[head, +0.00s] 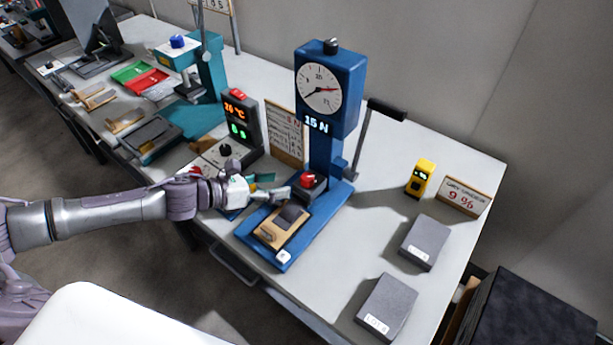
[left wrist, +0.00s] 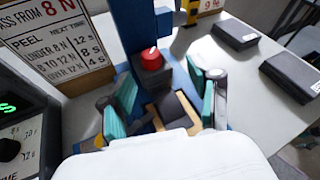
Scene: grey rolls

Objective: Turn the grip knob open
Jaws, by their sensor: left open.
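The grip knob (head: 309,181) is red and sits on a dark block low on the column of the blue test stand (head: 327,152). In the left wrist view the knob (left wrist: 151,58) shows beyond the fingertips, between their lines. My left gripper (head: 270,187) is open and empty, just left of the knob and apart from it. Its teal finger pads (left wrist: 162,80) stand wide apart over a tan plate (left wrist: 183,132) with a dark piece on it. The knob's exact turn is hard to read. My right gripper is not in view.
The stand's dial (head: 320,90) and "15 N" readout are above the knob, with a black-handled lever (head: 387,109) at right. A temperature controller (head: 239,122) and a sign (head: 284,133) stand left. Grey blocks (head: 426,243) and a yellow gauge (head: 421,178) are right, with free table between.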

